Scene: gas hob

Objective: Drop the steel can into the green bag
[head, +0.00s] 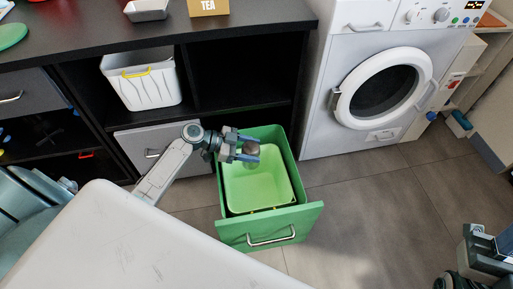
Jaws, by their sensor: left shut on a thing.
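My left gripper (248,149) comes in from the left and is shut on the steel can (251,148). The can has a brownish-grey top and is partly hidden by the fingers. It is held over the back left part of the light green bag (264,187). The bag lines the inside of a pulled-out green bin drawer (265,231) and is open at the top. My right gripper (494,246) is at the lower right edge, cut off by the frame and away from the bag; its jaws are unclear.
A white washing machine (347,115) stands behind at right. A dark shelf unit (240,75) holds a white basket (142,82). A tea box (208,7) and a tray (148,9) are on its top. The floor (370,215) right of the drawer is clear.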

